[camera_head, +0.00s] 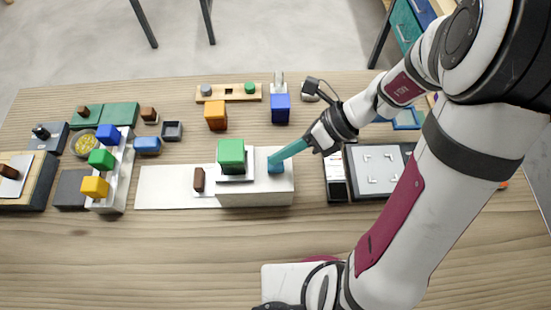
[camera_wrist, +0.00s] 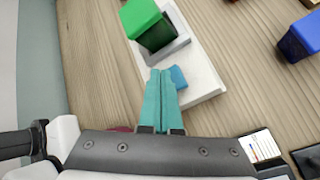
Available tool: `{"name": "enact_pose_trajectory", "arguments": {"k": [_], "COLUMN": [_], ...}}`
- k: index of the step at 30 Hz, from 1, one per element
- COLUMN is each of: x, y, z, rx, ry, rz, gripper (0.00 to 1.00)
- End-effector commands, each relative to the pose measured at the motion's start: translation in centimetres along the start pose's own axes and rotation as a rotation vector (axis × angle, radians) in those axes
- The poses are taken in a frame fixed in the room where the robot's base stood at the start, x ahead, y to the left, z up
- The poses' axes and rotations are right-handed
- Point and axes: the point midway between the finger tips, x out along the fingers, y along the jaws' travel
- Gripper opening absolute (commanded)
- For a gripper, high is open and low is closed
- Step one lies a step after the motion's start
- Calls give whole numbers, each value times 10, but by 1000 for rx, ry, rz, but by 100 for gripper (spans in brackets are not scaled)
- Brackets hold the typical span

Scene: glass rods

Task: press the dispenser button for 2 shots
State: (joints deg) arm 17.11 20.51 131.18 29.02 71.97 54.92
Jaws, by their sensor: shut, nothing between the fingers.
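The dispenser is a white box (camera_head: 255,194) in the middle of the table, with a green block (camera_head: 231,151) on a grey seat on top. Its blue button (camera_head: 276,169) stands at the right of the top. In the wrist view the button (camera_wrist: 179,78) shows just right of my fingertips, partly hidden by them. My gripper (camera_head: 271,159) has teal fingers, shut with nothing between them. The tips are right at the button's top in the head view; I cannot tell whether they touch. The fingers (camera_wrist: 161,73) lie side by side in the wrist view.
A white plate (camera_head: 160,187) with a brown block (camera_head: 198,179) extends left of the box. An orange block (camera_head: 215,115) and a blue block (camera_head: 280,108) stand behind. A dark-framed tray (camera_head: 376,190) lies to the right. The front of the table is largely clear.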

Motion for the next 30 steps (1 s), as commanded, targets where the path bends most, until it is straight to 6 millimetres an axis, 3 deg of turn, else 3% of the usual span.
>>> {"name": "enact_pose_trajectory", "arguments": {"k": [30], "x": [8], "y": [-6], "z": [-6], "rx": [0], "ry": [0], "rz": [1], "gripper": [0]}}
